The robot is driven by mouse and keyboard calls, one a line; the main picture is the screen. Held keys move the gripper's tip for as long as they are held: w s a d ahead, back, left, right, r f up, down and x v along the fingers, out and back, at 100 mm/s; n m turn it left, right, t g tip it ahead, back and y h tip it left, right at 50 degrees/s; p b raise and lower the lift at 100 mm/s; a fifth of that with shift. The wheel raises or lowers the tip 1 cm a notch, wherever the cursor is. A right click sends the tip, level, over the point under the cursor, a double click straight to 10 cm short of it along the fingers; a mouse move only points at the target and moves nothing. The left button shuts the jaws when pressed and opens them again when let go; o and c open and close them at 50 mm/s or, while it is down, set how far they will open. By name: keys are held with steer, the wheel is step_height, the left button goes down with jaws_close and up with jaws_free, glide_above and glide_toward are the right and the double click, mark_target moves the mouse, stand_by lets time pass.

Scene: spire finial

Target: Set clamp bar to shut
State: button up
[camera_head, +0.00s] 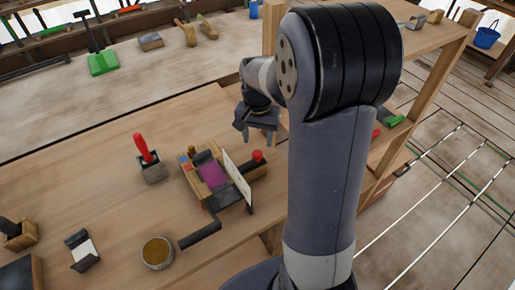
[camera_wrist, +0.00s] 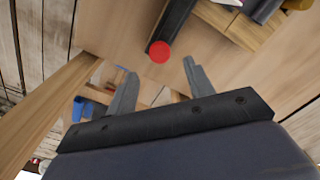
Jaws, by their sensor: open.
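A wooden fixture (camera_head: 192,183) holding a purple block (camera_head: 212,174) stands on the workbench, left of and below my gripper in the head view. A red knob (camera_head: 257,156) shows at its right side, behind a thin upright white panel (camera_head: 238,180). In the wrist view the red knob (camera_wrist: 159,52) sits at the end of a dark bar (camera_wrist: 172,22), which appears to be the clamp bar. My gripper (camera_head: 257,132) is open and empty above the bench. In the wrist view its fingertips (camera_wrist: 159,70) are apart, with the knob just beyond the gap. Contact is not visible.
A black cranked bar (camera_head: 200,236) extends from the fixture's front. A red-handled tool in a block (camera_head: 150,169), a round tin (camera_head: 157,252) and a small card stand (camera_head: 83,250) stand to the left. My arm hides the bench's right part.

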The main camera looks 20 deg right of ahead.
mark_target(258, 152)
steer(key=shift+f, duration=2.8)
steer(key=shift+c, duration=0.4)
jaws_close()
